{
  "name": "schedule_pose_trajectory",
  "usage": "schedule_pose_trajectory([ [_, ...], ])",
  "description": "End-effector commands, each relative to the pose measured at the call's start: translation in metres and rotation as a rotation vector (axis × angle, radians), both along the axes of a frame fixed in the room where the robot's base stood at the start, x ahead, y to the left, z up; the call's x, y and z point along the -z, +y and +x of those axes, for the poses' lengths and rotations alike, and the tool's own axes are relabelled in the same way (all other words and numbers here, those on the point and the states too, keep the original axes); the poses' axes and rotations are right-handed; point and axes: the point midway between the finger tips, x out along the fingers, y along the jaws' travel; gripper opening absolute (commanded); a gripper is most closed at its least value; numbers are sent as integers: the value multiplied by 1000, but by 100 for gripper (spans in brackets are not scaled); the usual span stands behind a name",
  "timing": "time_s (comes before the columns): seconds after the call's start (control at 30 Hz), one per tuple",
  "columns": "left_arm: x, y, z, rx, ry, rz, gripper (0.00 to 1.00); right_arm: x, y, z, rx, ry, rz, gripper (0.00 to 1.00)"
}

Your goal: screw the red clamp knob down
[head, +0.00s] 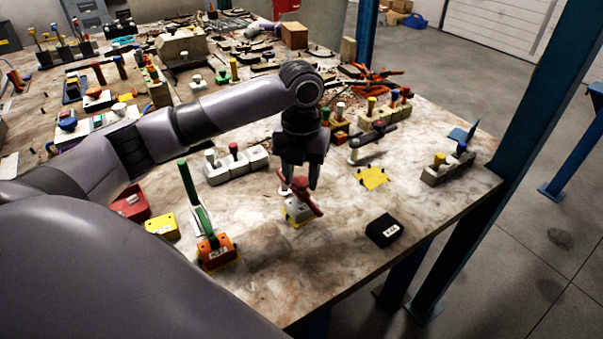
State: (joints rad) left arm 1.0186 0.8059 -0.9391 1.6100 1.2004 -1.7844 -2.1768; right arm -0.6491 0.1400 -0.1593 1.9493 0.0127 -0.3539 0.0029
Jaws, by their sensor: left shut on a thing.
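The red clamp knob (307,198) is a red cross-bar handle on top of a small pale block (297,212) with yellow at its foot, near the front middle of the table in the head view. My left gripper (300,187) points straight down over it, with one finger on each side of the knob. It is shut on the knob, and the fingers partly cover it. The thread under the knob is hidden, so its height cannot be told. My right gripper is not in view.
The table (310,262) is bare in front of the block. A green-handled clamp on an orange base (217,250) stands to the left, a black box (383,230) to the right. A white block with pegs (236,165) stands behind. The table's right edge is near a blue post (520,130).

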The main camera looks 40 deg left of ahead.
Motion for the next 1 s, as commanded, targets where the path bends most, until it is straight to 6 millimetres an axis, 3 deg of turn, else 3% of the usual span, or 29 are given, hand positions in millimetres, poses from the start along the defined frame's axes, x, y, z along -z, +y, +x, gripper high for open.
schedule_pose_trajectory([
  [0.1,-4,2,2,-5,-9,2,12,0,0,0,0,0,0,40],
  [0.13,-4,2,2,-5,-9,2,49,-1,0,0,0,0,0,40],
  [0.17,-4,2,2,-5,-9,2,59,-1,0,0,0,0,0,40],
  [0.53,-7,1,1,-3,-5,1,60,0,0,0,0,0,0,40],
  [1.0,-71,1,1,-4,-7,1,60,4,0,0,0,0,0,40],
])
